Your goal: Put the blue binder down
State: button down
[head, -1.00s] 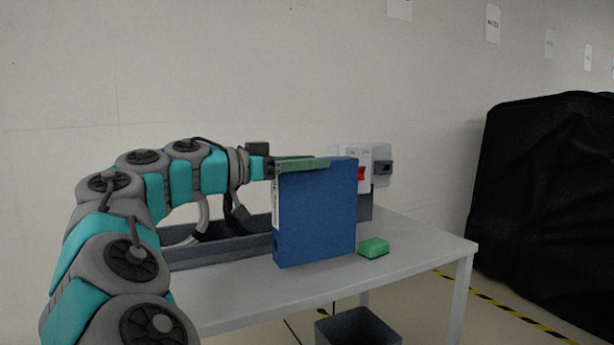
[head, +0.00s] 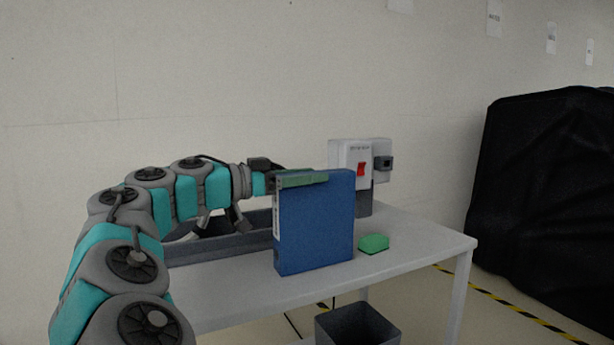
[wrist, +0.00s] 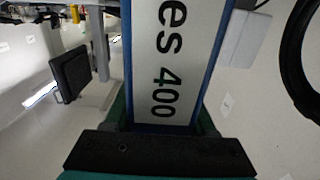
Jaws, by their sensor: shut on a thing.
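The blue binder (head: 316,228) stands upright at the table (head: 410,240), near its front edge, with its white spine label to the left. In the head view I cannot tell whether its bottom touches the tabletop. My gripper (head: 302,179) is shut on the top part of the binder, with a green finger along its near face. In the wrist view the binder's spine (wrist: 170,60) fills the middle, with a label reading "es 400", between the fingers.
A green sponge-like block (head: 374,243) lies just right of the binder. A grey tray (head: 220,245) is behind to the left. A white box with a red switch (head: 357,168) stands at the back. A dark bin (head: 358,326) is below the table.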

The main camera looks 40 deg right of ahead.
jog(key=c, duration=0.7)
grip_release()
jog(key=shift+f, duration=0.1)
jog(key=o, duration=0.5)
jog(key=shift+r, duration=0.2)
jog(key=shift+b+v, duration=0.55)
jog(key=shift+v, duration=5.5)
